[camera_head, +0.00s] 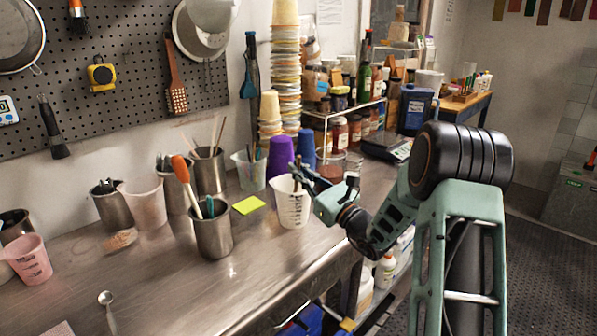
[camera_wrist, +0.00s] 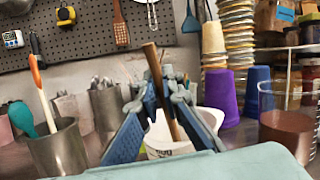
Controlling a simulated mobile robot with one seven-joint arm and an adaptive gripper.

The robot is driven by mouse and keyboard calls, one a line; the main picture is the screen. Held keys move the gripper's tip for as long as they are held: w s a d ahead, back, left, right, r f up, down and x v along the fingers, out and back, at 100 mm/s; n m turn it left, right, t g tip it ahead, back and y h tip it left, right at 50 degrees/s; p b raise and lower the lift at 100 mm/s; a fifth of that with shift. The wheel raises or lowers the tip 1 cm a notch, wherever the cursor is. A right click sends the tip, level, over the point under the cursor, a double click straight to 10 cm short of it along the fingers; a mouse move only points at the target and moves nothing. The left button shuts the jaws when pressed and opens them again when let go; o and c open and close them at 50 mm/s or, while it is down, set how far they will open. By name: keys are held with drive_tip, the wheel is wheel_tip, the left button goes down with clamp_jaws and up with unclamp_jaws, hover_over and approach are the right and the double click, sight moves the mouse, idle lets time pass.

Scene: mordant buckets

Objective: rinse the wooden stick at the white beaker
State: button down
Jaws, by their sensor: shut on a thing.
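The white beaker (camera_head: 291,210), with dark markings, stands on the steel bench near its front edge. It also shows in the wrist view (camera_wrist: 160,152), partly hidden by my fingers. My gripper (camera_head: 303,177) is at the beaker's right rim and just above it. In the wrist view my gripper (camera_wrist: 162,92) is shut on the wooden stick (camera_wrist: 153,62), a brown rod that leans slightly. Its upper end rises above the fingers and its lower part runs down at the beaker's mouth. The lower tip is hidden, so I cannot tell how deep it sits.
A steel cup (camera_head: 212,236) with an orange-handled spatula (camera_head: 184,180) stands left of the beaker. A yellow note (camera_head: 249,205) lies between them. Purple (camera_head: 281,156) and blue (camera_head: 306,146) cups stand behind. A spoon (camera_head: 108,305) lies at front left.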

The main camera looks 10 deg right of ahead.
drive_tip(key=shift+w, duration=0.1)
drive_tip(key=shift+s+a+b, duration=0.1)
drive_tip(key=shift+s+b, duration=0.2)
drive_tip(key=shift+s, duration=0.5)
idle(0.6)
drive_tip(key=shift+w, duration=0.1)
drive_tip(key=shift+w, duration=0.7)
drive_tip(key=shift+s, duration=0.15)
